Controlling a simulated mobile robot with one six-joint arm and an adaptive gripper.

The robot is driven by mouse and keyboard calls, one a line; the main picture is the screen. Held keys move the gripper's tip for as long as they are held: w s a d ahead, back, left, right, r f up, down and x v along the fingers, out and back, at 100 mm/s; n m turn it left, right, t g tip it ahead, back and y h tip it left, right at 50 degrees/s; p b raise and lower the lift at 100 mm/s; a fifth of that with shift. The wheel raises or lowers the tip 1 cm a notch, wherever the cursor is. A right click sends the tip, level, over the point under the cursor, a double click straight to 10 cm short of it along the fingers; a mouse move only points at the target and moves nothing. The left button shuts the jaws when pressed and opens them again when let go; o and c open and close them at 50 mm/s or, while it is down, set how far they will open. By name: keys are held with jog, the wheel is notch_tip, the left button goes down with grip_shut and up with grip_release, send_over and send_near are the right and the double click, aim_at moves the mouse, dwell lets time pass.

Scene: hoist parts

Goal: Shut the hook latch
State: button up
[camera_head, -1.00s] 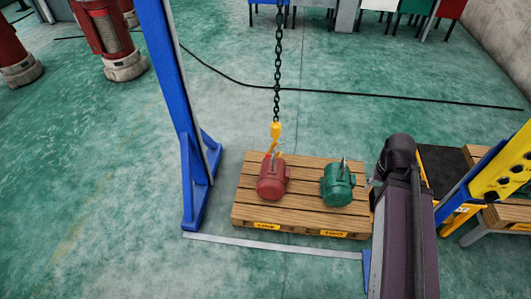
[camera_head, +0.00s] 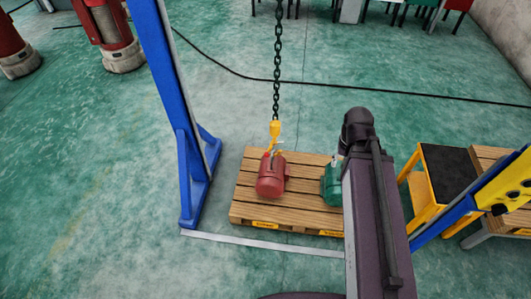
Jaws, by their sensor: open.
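The yellow hoist hook (camera_head: 275,132) hangs upright from a dark chain (camera_head: 277,70) in the head view. Its lower end is right at the top of the red motor (camera_head: 271,176), by the lifting eye. The hook latch is too small for me to tell whether it is open or shut. I cannot tell whether the hook passes through the eye. My arm reaches up from the bottom, right of the red motor, and its dark elbow end stands near the green motor (camera_head: 331,184). My gripper is not visible, hidden behind the arm or out of frame.
Both motors stand on a wooden pallet (camera_head: 247,194). A blue gantry post (camera_head: 182,130) rises to its left, with a grey floor strip (camera_head: 260,244) in front. A yellow step stand (camera_head: 428,195) is at the right.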

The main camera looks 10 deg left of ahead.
jog(key=shift+a, duration=0.2)
jog(key=shift+o, duration=1.1)
jog(key=w+a+f+n+b, duration=0.6)
jog(key=w+a+f+b, duration=0.3)
jog(key=w+f+b, duration=0.3)
jog(key=w+a+f+n+t+b, duration=0.1)
jog(key=w+a+f+n+b, duration=0.6)
jog(key=w+f+b, duration=0.6)
jog(key=w+a+f+n+b, duration=0.6)
jog(key=w+a+f+b, duration=0.5)
jog(key=w+f+b, duration=0.2)
jog(key=shift+w+f+t, duration=0.15)
jog(key=shift+w+t, duration=0.15)
jog(key=shift+w, duration=0.4)
jog(key=shift+f+b, duration=0.1)
jog(key=shift+b, duration=0.3)
jog(key=f+b, duration=0.4)
jog(key=w+f+b, duration=0.1)
jog(key=f+b, duration=0.8)
jog(key=shift+w+a+f, duration=0.1)
jog(key=shift+w+f, duration=0.1)
jog(key=shift+w, duration=0.2)
